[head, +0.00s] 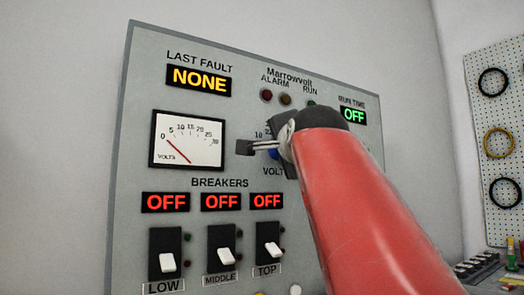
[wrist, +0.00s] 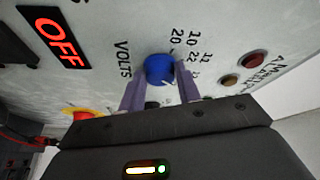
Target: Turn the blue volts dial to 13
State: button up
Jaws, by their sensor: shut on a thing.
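The blue volts dial (wrist: 159,68) is on the panel beside the printed word VOLTS. My gripper (wrist: 160,79) has its two purple fingers on either side of the dial, shut on it. In the head view only a bit of the blue dial (head: 273,154) shows behind the gripper (head: 264,147). Printed numbers around the dial, such as 10, 11, 20 and 22, are partly readable. Which number the dial points to cannot be told. The volts meter (head: 187,141) has its red needle close to the 0 end.
Breaker switches marked LOW (head: 166,259), MIDDLE (head: 222,254) and TOP (head: 268,248) sit below red OFF displays. The last fault display (head: 199,80) reads NONE and the run time display (head: 354,116) reads OFF. A pegboard (head: 500,140) with hanging rings is at right.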

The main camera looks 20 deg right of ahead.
jog(key=shift+r+m+g+y, duration=0.2)
jog(key=shift+m+g, duration=0.35)
jog(key=shift+m, duration=0.75)
jog(key=shift+r+m+g+y, duration=0.15)
jog(key=shift+m+g, duration=0.4)
jog(key=shift+m, duration=0.75)
jog(key=shift+f+m, duration=0.1)
jog(key=shift+m, duration=0.2)
jog(key=o, duration=1)
jog(key=b+v, duration=0.1)
jog(key=v, duration=0.6)
jog(key=shift+s, duration=0.35)
